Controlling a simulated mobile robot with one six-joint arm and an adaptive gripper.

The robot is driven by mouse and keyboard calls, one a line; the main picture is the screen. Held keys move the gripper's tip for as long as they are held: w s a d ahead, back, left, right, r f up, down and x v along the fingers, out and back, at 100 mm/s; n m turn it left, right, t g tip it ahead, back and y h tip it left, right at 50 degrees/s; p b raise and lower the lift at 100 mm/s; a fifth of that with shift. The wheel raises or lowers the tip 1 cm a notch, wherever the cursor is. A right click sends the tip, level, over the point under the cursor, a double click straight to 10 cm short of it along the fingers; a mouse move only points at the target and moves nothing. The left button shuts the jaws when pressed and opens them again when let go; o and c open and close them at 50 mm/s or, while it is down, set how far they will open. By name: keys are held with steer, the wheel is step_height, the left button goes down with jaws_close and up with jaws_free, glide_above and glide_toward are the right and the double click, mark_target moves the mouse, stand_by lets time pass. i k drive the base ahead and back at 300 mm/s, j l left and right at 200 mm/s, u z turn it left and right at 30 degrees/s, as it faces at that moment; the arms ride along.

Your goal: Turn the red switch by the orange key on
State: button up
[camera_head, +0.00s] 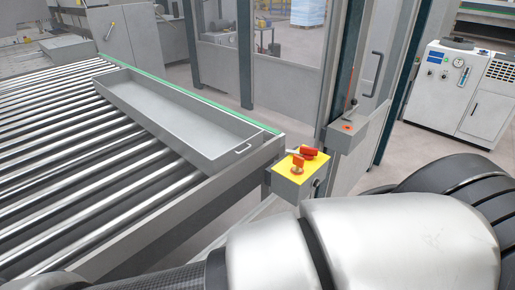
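A small grey box with a yellow top (289,184) is fixed near the corner of the roller conveyor, at the picture's middle right. An orange key (297,162) stands upright on its yellow top. A red switch (308,152) sits just behind and to the right of the key, with a pale bar reaching left. I cannot tell the switch's set position at this size. My arm fills the lower right foreground, close below the box in the picture. My gripper is not in view.
A roller conveyor (70,160) with a long grey tray (178,118) lies left. A second grey box (346,133) with a small red part and a lever stands right of the yellow one. Glass-panelled guarding (290,80) rises behind. A white cabinet (460,90) stands far right.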

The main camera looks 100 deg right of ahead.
mark_target(308, 153)
steer(key=z, duration=3.9)
